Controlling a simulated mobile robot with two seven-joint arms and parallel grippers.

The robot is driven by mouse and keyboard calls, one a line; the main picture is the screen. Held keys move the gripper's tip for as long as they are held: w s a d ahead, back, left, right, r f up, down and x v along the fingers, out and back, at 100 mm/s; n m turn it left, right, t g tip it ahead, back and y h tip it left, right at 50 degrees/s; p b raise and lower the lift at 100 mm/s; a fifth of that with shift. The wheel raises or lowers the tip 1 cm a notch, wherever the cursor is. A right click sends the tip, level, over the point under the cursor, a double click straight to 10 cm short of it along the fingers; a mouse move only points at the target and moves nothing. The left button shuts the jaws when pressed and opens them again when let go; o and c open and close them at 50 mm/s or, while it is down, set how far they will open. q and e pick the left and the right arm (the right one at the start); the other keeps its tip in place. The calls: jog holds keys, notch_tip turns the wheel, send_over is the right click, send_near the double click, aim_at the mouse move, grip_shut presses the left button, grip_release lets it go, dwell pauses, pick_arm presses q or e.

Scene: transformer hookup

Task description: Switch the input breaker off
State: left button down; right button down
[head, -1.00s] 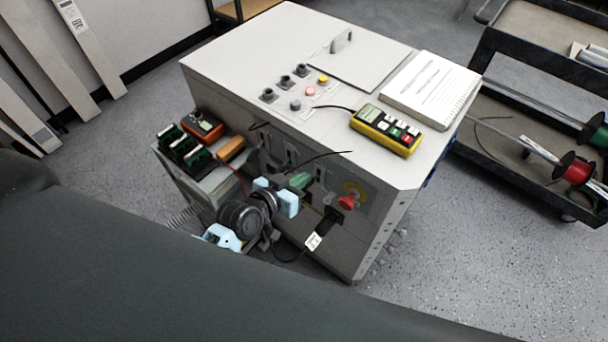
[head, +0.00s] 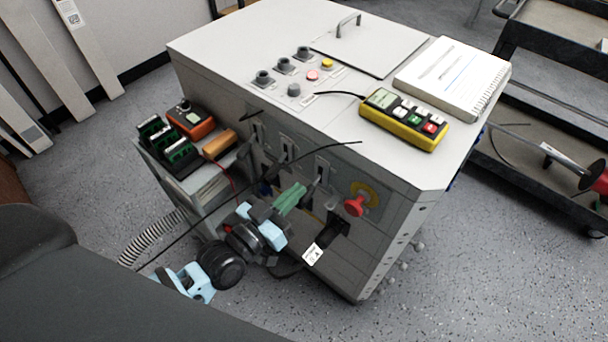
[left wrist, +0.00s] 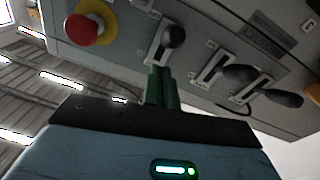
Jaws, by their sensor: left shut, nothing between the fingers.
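The cabinet's front panel (head: 335,215) carries three lever switches in a row. The one nearest the red stop button (head: 354,206) is a dark-handled lever (head: 321,172); the others are the middle lever (head: 287,148) and the far lever (head: 258,135). I cannot read which is the input breaker. My left gripper (head: 291,197) is shut and empty, its green fingers just left of and below the nearest lever. In the left wrist view the fingers (left wrist: 161,88) point at that lever's base, its black knob (left wrist: 173,37) just beyond; contact cannot be told. My right gripper is out of view.
A yellow meter (head: 403,120) and a notebook (head: 452,78) lie on the cabinet top. A side shelf (head: 205,190) holds an orange device and green blocks. A black cable crosses before the panel. A cart (head: 545,120) stands at right.

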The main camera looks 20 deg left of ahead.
pick_arm(q)
jog(key=f+t+b, duration=0.1)
jog(key=b, duration=0.2)
jog(key=shift+f, duration=0.4)
jog(key=shift+f, duration=0.2)
jog(key=shift+f, duration=0.25)
dwell(0.3)
